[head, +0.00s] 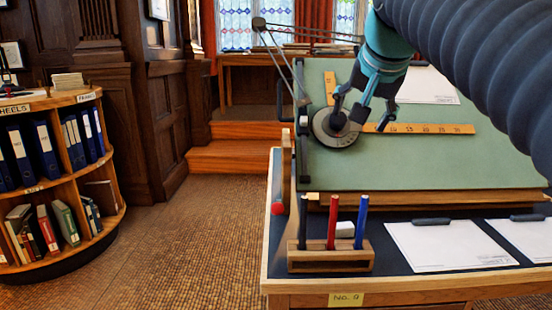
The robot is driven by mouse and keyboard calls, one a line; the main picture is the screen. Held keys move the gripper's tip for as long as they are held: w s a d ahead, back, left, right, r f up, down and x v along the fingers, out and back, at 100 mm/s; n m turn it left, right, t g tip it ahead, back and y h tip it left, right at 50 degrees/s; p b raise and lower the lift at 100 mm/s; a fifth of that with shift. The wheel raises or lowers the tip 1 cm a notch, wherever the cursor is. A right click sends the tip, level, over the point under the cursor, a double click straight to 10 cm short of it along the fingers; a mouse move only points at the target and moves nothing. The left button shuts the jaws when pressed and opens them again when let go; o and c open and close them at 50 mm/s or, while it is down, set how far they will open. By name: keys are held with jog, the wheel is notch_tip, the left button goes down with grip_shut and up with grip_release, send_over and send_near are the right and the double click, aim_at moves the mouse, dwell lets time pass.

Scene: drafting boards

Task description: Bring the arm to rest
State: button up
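My gripper (356,116) hangs at the end of my arm over the left part of the green drafting board (440,165). Its dark fingers are spread and point down toward the round grey head (334,130) of the drafting machine. I see nothing held between the fingers. I cannot tell whether a finger touches the head. My arm comes in from the upper right and hides part of the board's right side and the background.
A yellow ruler (430,128) runs right from the head; another points up. A wooden holder (330,256) with pens, an eraser and clipboards (450,244) lie in front on the desk. A curved bookshelf (65,180) stands left. The floor between is clear.

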jog(key=s+f+n+g, duration=0.1)
jog(key=s+f, duration=0.6)
jog(key=f, duration=0.4)
jog(key=s+f+n+g, duration=0.1)
jog(key=s+f+n, duration=0.1)
jog(key=s+f, duration=0.5)
jog(key=s+f+n+g, duration=0.1)
jog(key=s+f, duration=0.6)
jog(key=f, duration=0.8)
jog(key=shift+d+n, duration=0.45)
jog(key=shift+n, duration=0.15)
